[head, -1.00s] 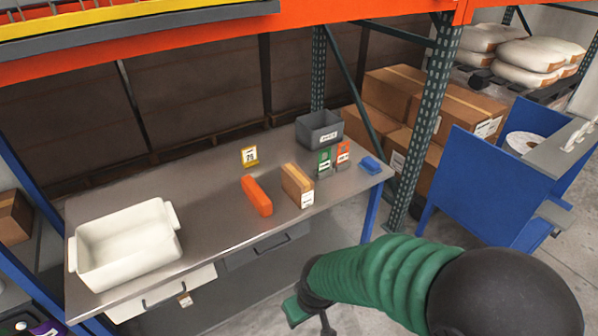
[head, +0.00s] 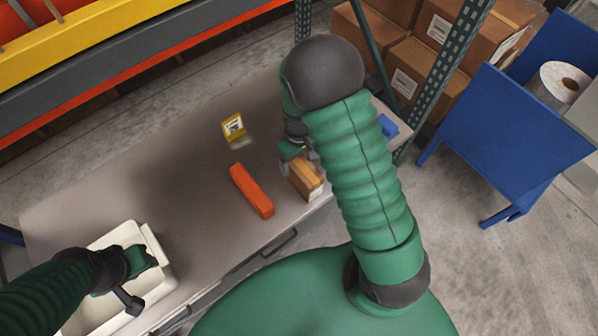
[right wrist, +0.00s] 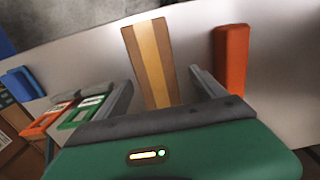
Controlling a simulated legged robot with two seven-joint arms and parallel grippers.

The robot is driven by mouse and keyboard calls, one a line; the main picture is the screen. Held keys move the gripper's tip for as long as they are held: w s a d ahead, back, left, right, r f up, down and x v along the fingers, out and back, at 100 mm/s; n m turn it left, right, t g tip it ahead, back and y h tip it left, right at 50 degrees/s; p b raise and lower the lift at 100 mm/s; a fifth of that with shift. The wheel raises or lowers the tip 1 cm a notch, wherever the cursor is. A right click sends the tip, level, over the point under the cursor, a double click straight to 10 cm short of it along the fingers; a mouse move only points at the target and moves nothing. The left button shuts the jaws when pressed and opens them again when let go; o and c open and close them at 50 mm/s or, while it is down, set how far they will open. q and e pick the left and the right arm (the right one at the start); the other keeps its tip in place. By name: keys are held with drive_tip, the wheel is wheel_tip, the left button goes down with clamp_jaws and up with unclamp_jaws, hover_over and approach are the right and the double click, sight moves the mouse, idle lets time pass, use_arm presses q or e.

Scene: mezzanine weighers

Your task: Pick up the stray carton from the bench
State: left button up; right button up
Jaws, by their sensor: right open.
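The stray carton (head: 305,181) is a small brown box with a tan tape stripe, lying on the grey bench (head: 190,180). My right gripper (head: 291,158) is over the bench at the carton's far left side, partly hidden by my arm. In the right wrist view the right gripper (right wrist: 160,78) is open, and the carton (right wrist: 151,58) shows between its two fingers, with gaps at both sides. My left gripper (head: 140,282) is above the white tub (head: 155,248); its jaw opening is unclear.
An orange block (head: 251,191) lies just left of the carton, and a yellow card (head: 233,126) stands behind. Orange (right wrist: 45,119) and green (right wrist: 85,111) tags lie close beside the gripper. A blue item (head: 388,126) is near the bench's right end. A rack post (head: 440,70) stands behind.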

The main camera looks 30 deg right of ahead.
drive_tip(key=f, duration=0.5)
drive_tip(key=d+f+p, duration=0.1)
drive_tip(key=f, duration=0.2)
drive_tip(key=shift+s+f, duration=0.15)
drive_tip(key=shift+f, duration=0.15)
drive_tip(key=shift+s+a, duration=0.1)
drive_tip(key=shift+a, duration=0.1)
drive_tip(key=shift+s+a+r, duration=0.1)
drive_tip(key=shift+r, duration=0.05)
drive_tip(key=c, duration=0.4)
clamp_jaws()
